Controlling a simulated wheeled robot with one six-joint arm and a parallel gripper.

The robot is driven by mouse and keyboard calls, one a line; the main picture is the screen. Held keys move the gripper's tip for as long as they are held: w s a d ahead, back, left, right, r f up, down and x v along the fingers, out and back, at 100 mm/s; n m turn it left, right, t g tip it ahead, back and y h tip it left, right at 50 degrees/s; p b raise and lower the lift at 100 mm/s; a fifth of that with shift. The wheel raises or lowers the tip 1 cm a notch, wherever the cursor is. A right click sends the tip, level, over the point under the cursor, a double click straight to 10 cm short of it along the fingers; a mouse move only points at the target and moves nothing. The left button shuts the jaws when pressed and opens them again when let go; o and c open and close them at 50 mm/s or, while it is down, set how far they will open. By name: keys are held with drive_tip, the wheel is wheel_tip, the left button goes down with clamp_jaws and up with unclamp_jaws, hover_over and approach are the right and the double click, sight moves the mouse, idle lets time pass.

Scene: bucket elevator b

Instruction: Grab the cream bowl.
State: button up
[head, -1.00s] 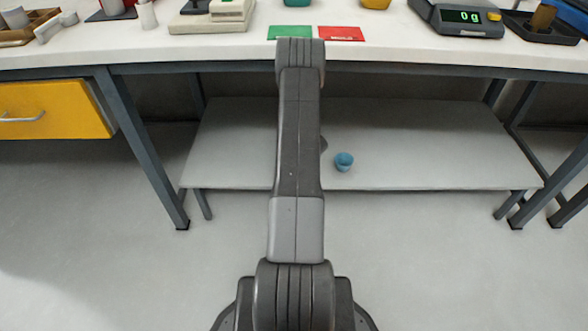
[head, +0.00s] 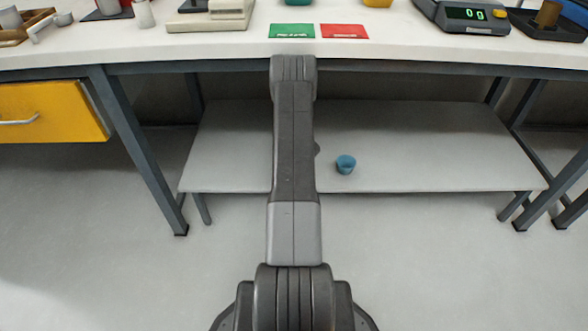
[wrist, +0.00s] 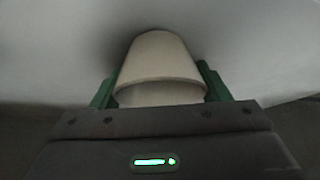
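The cream bowl (wrist: 160,58) is in the middle of the wrist view, its rim towards my gripper and its narrower base pointing away. My gripper (wrist: 159,84) has one green finger on each side of the bowl, very close to its walls. I cannot tell whether the fingers press on it or only stand around it, nor whether the bowl rests on the grey surface beyond. In the head view the bowl and the gripper's fingers are hidden; my arm reaches forward to the table's front edge.
A low grey shelf (head: 420,150) under the white table (head: 220,46) holds a small blue cup (head: 346,164) right of my arm. Table legs stand at both sides. On the table lie green (head: 291,31) and red (head: 344,31) cards and a scale (head: 462,17).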

drive_tip(key=shift+c, duration=1.2)
